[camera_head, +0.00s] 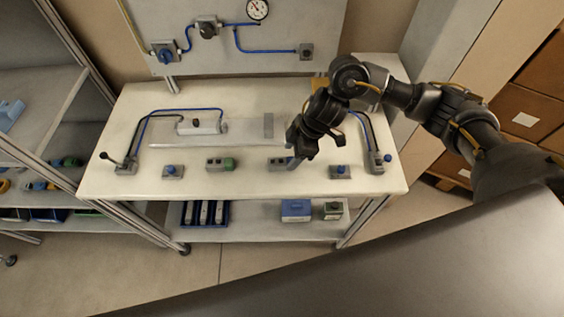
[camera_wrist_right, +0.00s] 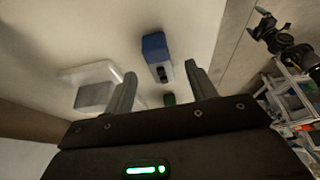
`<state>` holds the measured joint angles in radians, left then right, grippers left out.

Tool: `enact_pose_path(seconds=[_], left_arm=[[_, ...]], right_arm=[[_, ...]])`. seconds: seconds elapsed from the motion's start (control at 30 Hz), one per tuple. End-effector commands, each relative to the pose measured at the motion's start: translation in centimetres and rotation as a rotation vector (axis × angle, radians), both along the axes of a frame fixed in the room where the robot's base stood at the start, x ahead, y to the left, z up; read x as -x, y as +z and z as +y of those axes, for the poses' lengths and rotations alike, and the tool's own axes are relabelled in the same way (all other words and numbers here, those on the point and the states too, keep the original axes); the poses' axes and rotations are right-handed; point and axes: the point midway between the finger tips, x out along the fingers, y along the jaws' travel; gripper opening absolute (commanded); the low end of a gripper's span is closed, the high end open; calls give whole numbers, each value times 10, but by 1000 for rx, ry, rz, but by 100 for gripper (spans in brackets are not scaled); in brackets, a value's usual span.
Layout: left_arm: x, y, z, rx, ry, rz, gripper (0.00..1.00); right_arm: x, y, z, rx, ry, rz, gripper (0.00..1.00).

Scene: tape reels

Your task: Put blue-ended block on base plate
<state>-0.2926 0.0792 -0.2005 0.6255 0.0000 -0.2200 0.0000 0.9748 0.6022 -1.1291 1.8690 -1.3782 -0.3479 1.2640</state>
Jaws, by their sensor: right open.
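The blue-ended block (camera_head: 277,164) is a small grey block with a blue end, lying near the table's front. My right gripper (camera_head: 296,156) is over its right end and partly hides it. In the right wrist view the blue-ended block (camera_wrist_right: 156,48) shows between and beyond the two open, empty fingers (camera_wrist_right: 162,78). I cannot tell if they touch it. The base plate (camera_head: 225,131) is a pale flat plate behind the block, with a grey patch near its right end. It also shows in the right wrist view (camera_wrist_right: 82,74). A small dark arm, probably my left (camera_wrist_right: 268,30), shows there; its jaws are unclear.
A white block with a blue hose (camera_head: 200,126) stands at the plate's left. A gauge panel (camera_head: 235,35) rises behind.

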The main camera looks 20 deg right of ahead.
Motion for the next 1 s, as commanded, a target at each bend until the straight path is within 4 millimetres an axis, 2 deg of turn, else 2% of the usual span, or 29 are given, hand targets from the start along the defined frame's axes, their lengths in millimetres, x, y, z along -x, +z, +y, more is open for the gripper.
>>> enact_pose_path(seconds=[0.13,0.3,0.57,1.0], left_arm=[[5,12,0,0,0,6,96],[9,13,1,-2,0,13,96],[10,12,1,-2,1,14,96],[10,12,1,-2,1,14,96]], right_arm=[[-3,-17,13,1,-1,5,56],[-5,-36,21,0,-1,4,56],[-6,-40,22,0,0,1,56],[-6,-39,22,-1,0,1,4]])
